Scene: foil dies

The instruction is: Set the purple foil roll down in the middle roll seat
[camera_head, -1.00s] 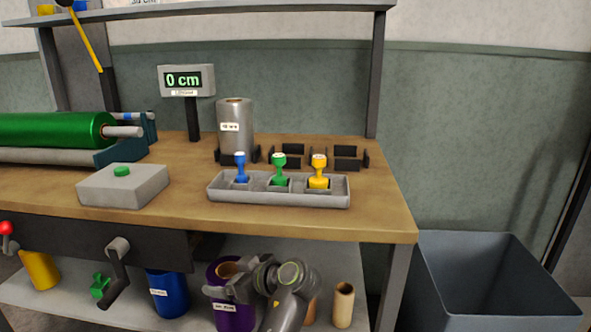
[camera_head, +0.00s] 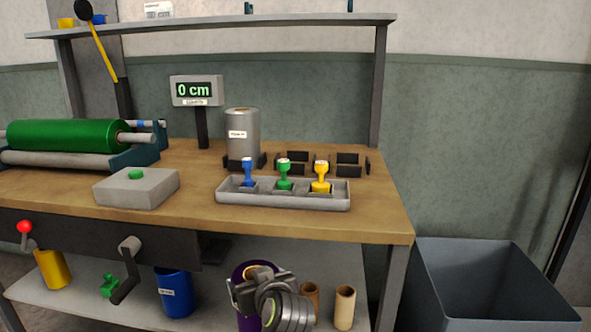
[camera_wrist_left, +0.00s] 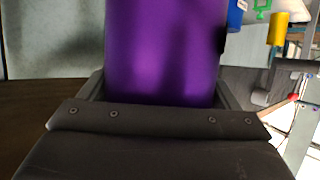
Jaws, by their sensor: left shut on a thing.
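The purple foil roll (camera_head: 240,272) stands roughly upright at the lower shelf's level, mostly hidden behind my left arm; I cannot tell if it touches the shelf. My left gripper (camera_head: 245,290) is shut on it. In the left wrist view the purple roll (camera_wrist_left: 165,50) fills the space between the fingers. The middle roll seat (camera_head: 293,162) is a set of dark brackets at the back of the bench top, empty, between the seat holding a grey roll (camera_head: 242,145) and the empty right seat (camera_head: 348,164). My right gripper is not in view.
A grey tray (camera_head: 285,201) with blue, green and yellow stamps stands in front of the seats. The upper shelf (camera_head: 220,27) overhangs the bench (camera_head: 200,222). A blue roll (camera_head: 173,290) and cardboard cores (camera_head: 344,308) stand on the lower shelf. A grey bin (camera_head: 480,285) stands at right.

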